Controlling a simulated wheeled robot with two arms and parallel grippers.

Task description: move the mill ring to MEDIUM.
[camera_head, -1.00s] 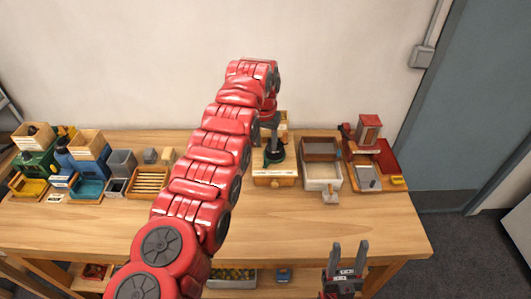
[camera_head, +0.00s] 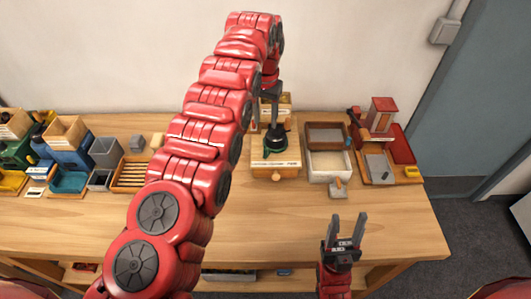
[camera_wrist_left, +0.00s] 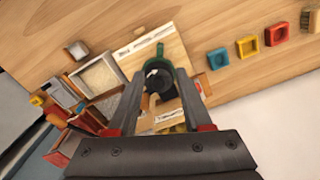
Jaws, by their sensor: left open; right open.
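The mill (camera_head: 276,172) is a light wooden box with a dark upright top and a green ring (camera_head: 277,152) around its base. It stands at the back middle of the table. It also shows in the left wrist view, with its dark top (camera_wrist_left: 160,82) and the green ring (camera_wrist_left: 150,52). My left gripper (camera_head: 270,92) hangs over the mill, open. In the left wrist view its fingers (camera_wrist_left: 157,95) lie on both sides of the dark top; contact cannot be told. Marks on the white label strip are too small to read. My right gripper (camera_head: 344,228) is open and empty, apart from the mill.
A light-filled tray (camera_head: 328,180) and a red-and-grey station (camera_head: 378,170) stand right of the mill. A slatted wooden tray (camera_head: 131,178) and several bins stand left. The table front (camera_head: 390,225) is largely clear. My left arm hides part of the middle.

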